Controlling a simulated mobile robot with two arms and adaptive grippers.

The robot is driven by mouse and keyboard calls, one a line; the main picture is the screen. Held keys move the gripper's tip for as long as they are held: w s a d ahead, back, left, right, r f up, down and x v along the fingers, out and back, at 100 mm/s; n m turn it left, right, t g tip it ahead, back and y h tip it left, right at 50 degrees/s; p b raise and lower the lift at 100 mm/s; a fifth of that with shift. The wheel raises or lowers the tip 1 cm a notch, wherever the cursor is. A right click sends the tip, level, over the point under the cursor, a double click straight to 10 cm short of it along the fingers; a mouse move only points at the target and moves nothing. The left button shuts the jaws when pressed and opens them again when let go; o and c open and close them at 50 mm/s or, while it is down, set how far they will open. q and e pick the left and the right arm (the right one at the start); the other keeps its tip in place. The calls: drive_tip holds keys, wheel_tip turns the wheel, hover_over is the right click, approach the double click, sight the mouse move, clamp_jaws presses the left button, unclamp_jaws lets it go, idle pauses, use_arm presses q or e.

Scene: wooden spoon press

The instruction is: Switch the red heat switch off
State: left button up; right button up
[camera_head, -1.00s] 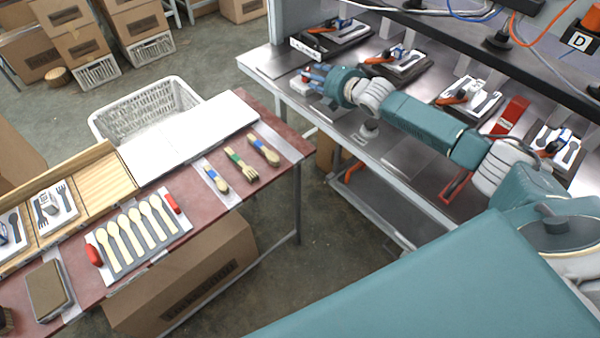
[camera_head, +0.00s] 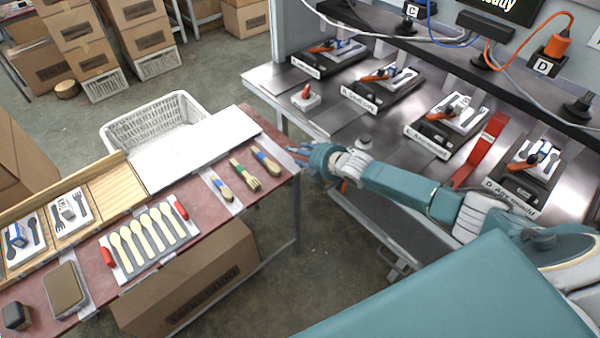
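The red heat switch (camera_head: 306,92) is a small red lever on a white base, standing on the metal bench near its left front part. Its on or off position is too small to tell. My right gripper (camera_head: 294,154) is at the end of the arm that comes in from the right. It is in front of the metal bench and close to the right edge of the red table, clear of the switch. Its blue fingers are small here, and I cannot tell whether they are open or shut. My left gripper is not in view.
Several press stations with orange-handled clamps (camera_head: 376,76) line the metal bench (camera_head: 285,82). A long red bar (camera_head: 480,150) stands at the right.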

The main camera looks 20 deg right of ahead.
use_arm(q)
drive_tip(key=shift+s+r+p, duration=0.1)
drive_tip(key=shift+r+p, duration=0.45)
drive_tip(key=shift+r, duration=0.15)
use_arm(e)
drive_tip(key=s+a+f+m+g, duration=0.1)
drive_tip(key=s+a+f, duration=0.1)
drive_tip(key=s+f, duration=0.2)
drive_tip(key=shift+s+f, duration=0.15)
drive_tip(key=shift+f, duration=0.3)
drive_tip(key=shift+a+f, duration=0.1)
